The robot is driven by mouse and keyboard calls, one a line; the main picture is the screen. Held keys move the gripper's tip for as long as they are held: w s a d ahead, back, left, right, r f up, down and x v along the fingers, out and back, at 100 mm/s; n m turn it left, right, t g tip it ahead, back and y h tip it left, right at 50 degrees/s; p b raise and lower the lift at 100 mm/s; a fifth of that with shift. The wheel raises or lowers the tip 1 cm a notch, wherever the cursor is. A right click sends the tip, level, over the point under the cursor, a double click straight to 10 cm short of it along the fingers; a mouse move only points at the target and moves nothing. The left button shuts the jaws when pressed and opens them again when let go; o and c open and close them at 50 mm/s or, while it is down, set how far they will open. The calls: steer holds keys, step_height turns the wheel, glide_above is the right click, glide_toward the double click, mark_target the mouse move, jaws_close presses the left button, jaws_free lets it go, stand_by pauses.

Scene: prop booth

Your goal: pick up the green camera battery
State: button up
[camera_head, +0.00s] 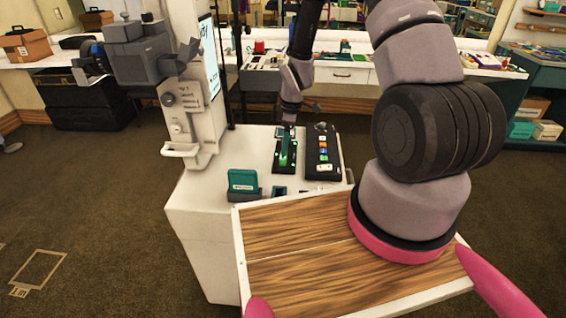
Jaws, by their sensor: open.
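A narrow bright green piece (284,150), which looks like the green camera battery, is on a black plate (285,168) on the white counter. It is small in the picture, so its exact shape and seating are hard to tell. My gripper (288,121) points down just above its far end, open. The fingertips are tiny and dark here, and I cannot tell whether they touch the green piece. I see nothing held between them.
A black control panel (323,152) with coloured buttons lies close right of the plate. A white column with a screen (210,75) rises at left.

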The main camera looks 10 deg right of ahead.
mark_target(283, 162)
steer(key=shift+w+a+f, duration=0.1)
steer(key=shift+a+f, duration=0.05)
steer(key=shift+f, duration=1.2)
steer(key=shift+w+a+f, duration=0.1)
steer(key=shift+a+f, duration=0.05)
steer(key=shift+f, duration=1.2)
jaws_close()
